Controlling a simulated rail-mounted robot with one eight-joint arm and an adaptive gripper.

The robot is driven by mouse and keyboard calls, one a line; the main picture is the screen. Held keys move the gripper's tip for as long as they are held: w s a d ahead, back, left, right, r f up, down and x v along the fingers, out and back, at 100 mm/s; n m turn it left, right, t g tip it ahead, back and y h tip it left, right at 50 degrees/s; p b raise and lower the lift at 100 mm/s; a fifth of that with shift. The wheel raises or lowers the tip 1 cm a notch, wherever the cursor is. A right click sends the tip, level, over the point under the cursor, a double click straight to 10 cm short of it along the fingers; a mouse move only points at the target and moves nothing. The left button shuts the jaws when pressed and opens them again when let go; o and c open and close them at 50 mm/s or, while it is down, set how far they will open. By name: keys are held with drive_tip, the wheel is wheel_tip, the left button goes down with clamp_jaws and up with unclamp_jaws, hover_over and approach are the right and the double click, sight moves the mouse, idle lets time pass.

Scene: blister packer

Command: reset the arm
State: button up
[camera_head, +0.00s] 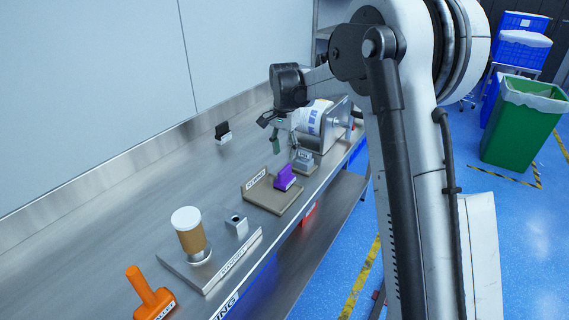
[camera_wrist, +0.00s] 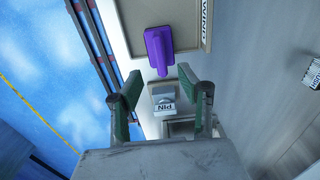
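My gripper (camera_head: 274,134) hangs over the steel bench near its far end, above and behind the purple block. In the wrist view my gripper (camera_wrist: 160,82) has its two green-padded fingers spread well apart, with nothing held between them. Past the fingertips in that view are the purple block (camera_wrist: 158,44) and the grey block labelled PIN (camera_wrist: 164,95). My arm reaches in from the right and covers part of the bench's far end.
A brown cup-like piece with a white top (camera_head: 190,232) stands on a grey plate beside a small metal block (camera_head: 237,224). An orange-handled piece (camera_head: 150,296) is nearest. A black-and-white piece (camera_head: 223,133) lies toward the wall. A cylindrical machine (camera_head: 323,122) stands behind my gripper.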

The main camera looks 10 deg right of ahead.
drive_tip(key=s+r+n+t, duration=0.2)
drive_tip(key=s+r, duration=0.5)
drive_tip(key=s, duration=0.3)
drive_tip(key=s+r+n+t, duration=0.1)
drive_tip(key=s+r+n, duration=0.1)
drive_tip(key=s+r, duration=0.6)
drive_tip(key=s+f+n+t, duration=0.2)
drive_tip(key=s+f, duration=0.1)
drive_tip(key=s, duration=0.8)
drive_tip(key=s+f+n+t, duration=0.2)
drive_tip(key=s+f+n, duration=0.1)
drive_tip(key=s, duration=0.7)
drive_tip(key=shift+s+f, duration=0.4)
drive_tip(key=shift+f, duration=0.2)
